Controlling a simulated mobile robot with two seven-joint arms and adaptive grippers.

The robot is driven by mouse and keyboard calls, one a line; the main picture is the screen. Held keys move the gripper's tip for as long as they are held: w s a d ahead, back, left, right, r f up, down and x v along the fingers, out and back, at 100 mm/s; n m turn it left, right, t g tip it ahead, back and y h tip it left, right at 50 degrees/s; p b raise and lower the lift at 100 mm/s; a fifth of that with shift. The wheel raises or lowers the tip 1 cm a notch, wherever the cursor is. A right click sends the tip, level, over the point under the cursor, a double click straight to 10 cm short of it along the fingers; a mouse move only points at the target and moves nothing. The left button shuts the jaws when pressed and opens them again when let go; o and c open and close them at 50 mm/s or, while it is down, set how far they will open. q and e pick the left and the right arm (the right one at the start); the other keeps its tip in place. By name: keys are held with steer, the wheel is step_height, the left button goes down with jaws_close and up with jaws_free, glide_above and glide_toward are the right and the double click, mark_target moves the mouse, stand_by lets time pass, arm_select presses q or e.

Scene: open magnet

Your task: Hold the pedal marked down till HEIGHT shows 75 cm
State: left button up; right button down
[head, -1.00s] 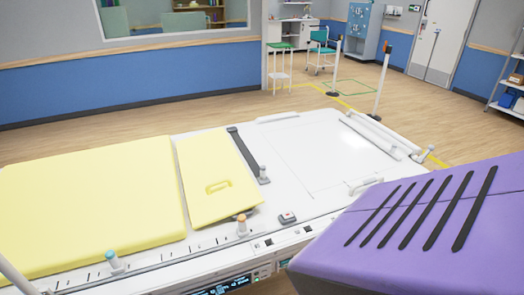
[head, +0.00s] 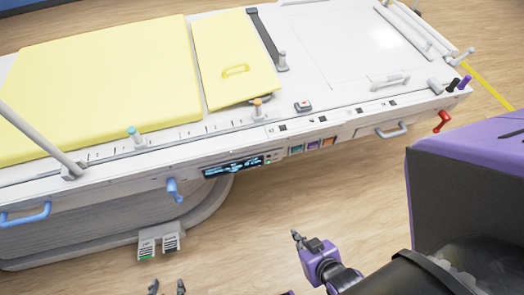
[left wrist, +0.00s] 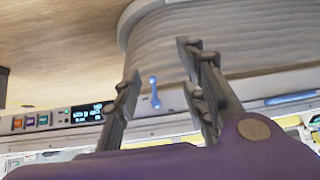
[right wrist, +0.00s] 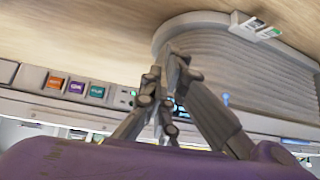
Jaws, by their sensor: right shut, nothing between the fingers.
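Two small floor pedals, a left one (head: 146,248) with a green mark and a right one (head: 171,243) with a darker face, stand at the foot of the table's pleated base; their lettering is too small to read surely. They also show in the right wrist view (right wrist: 256,30). The lit display (head: 233,167) is on the table's side; its HEIGHT figure is unreadable. My right gripper (head: 297,238) is shut and empty, right of the pedals and apart from them. My left gripper (head: 167,287) is open and empty at the bottom edge, its fingers apart in the left wrist view (left wrist: 158,65).
The white table (head: 330,60) bears yellow pads (head: 100,85). Blue handles (head: 173,188), coloured buttons (head: 312,145) and a red lever (head: 443,121) sit along its near side. A purple block (head: 460,190) fills the right. Wood floor (head: 225,250) lies open between pedals and right gripper.

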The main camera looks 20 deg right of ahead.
arm_select(q)
steer(key=shift+w+a+r, duration=0.1)
steer(key=shift+w, duration=0.2)
steer(key=shift+c, duration=0.5)
